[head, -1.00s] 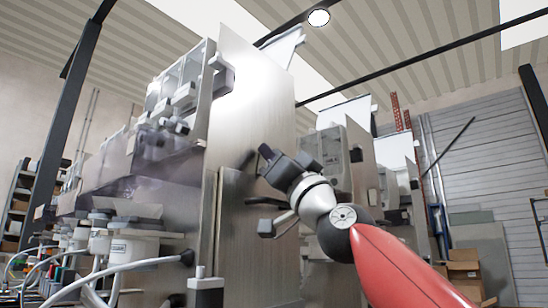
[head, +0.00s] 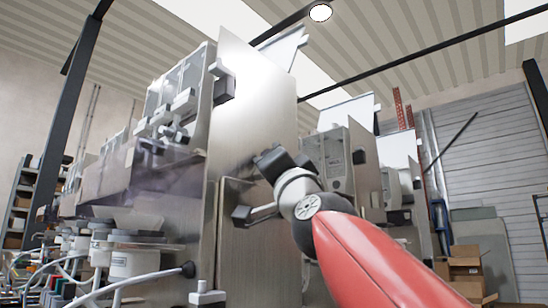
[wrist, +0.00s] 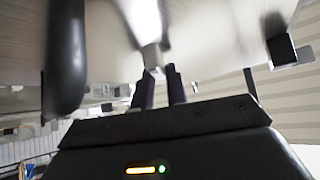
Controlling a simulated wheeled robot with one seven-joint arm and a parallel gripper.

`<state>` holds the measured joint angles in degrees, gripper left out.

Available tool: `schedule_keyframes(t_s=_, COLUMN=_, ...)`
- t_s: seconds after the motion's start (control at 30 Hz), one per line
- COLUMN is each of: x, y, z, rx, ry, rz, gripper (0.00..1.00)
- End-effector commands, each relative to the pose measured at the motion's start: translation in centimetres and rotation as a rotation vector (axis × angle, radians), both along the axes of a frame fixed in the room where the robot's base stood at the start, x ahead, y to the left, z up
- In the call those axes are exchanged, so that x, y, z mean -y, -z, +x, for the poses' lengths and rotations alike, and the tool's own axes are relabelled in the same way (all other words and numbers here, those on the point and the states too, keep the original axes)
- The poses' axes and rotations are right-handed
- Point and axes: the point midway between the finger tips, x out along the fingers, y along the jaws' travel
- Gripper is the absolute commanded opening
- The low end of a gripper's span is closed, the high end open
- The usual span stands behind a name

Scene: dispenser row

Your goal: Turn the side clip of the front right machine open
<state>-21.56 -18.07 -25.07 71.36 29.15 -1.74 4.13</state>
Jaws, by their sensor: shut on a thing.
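The nearest machine shows a large bare metal side panel (head: 253,105) in the head view. A dark clip block (head: 224,84) sits at its upper edge. My gripper (wrist: 160,78) is against the machine's side. In the wrist view, its two dark fingers are close together around the end of a pale, narrow piece (wrist: 151,52), which looks like the side clip. The piece's far end is blurred. In the head view, my dark gripper body (head: 274,163) is close to the panel. The fingertips and the held piece cannot be made out there.
A black block (wrist: 282,49) stands out on the right. More machines (head: 338,160) stand behind my arm. Boxes (head: 464,266) are at the back right.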

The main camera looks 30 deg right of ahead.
Motion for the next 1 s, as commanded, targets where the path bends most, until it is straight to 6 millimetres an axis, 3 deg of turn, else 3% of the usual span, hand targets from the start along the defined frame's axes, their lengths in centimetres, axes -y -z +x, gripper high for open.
schedule_keyframes(t_s=1.0, x=-0.13, y=-0.35, z=-0.14, rx=-0.131, ry=0.007, rz=0.356, gripper=0.00)
